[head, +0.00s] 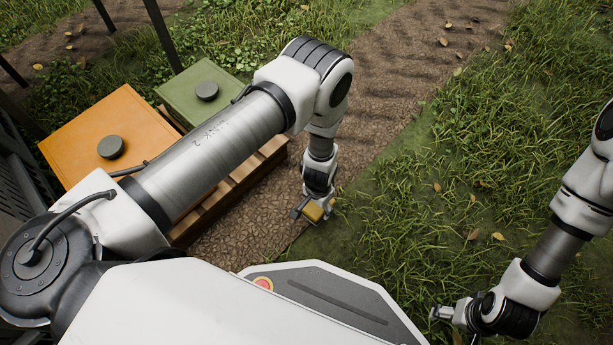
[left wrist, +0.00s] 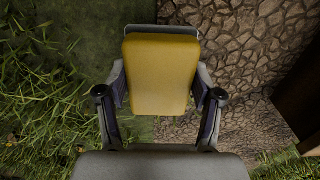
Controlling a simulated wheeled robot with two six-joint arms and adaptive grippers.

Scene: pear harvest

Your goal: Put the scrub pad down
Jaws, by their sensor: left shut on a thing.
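The scrub pad is a yellow block (left wrist: 160,72) with a grey strip along its far edge, and it fills the middle of the left wrist view. It also shows small in the head view (head: 313,212). My left gripper (head: 316,208) is shut on it, one finger against each side. The pad is above the ground, where the stone path meets the grass. How high it is I cannot tell. My right gripper (head: 441,313) is at the lower right over the grass, with no pad seen in it. Its jaw opening is too small to judge.
An orange box (head: 75,150) and a green box (head: 190,88), each with a dark round knob, stand on a wooden pallet (head: 235,180) at the left, beside my left arm. The path (head: 400,65) and the grass (head: 430,215) are open apart from fallen leaves.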

